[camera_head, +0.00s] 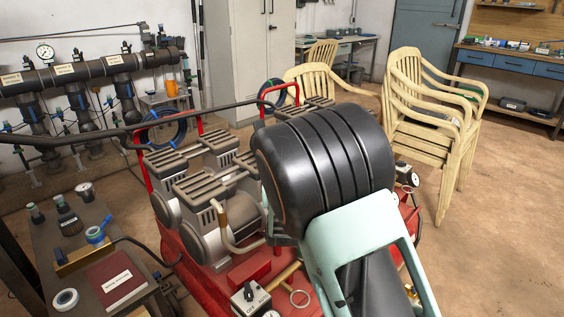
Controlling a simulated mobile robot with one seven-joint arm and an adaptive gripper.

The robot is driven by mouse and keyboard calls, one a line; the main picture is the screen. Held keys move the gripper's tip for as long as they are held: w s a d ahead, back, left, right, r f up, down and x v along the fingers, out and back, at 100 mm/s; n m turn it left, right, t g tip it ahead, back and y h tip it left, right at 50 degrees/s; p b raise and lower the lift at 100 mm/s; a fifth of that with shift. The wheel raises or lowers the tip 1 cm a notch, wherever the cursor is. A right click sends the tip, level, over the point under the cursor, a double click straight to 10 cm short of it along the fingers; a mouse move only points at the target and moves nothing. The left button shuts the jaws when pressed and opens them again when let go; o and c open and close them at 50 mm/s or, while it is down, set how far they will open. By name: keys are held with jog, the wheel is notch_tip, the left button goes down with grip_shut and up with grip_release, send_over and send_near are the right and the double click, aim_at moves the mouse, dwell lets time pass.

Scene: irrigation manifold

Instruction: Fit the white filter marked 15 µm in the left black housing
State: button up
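No white filter marked 15 µm can be made out in the head view. The black manifold (88,70) runs along the wall at the upper left, with several dark upright parts hanging below it. The leftmost of these (36,118) is partly in shadow; whether it is a filter housing, and whether it is open, I cannot tell. White labels sit on the manifold pipe, too small to read. My gripper is not recognizable in this view.
A red-framed compressor (205,190) fills the middle. A large black ribbed body with a pale green frame (385,225) blocks the near centre. A dark bench (80,245) at left holds a dark red booklet (116,283) and small fittings.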

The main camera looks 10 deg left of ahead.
jog(key=o, duration=1.2)
jog(key=shift+o, duration=0.2)
jog(key=shift+o, duration=1.1)
jog(key=shift+r+p, duration=1.65)
jog(key=shift+r, duration=1.85)
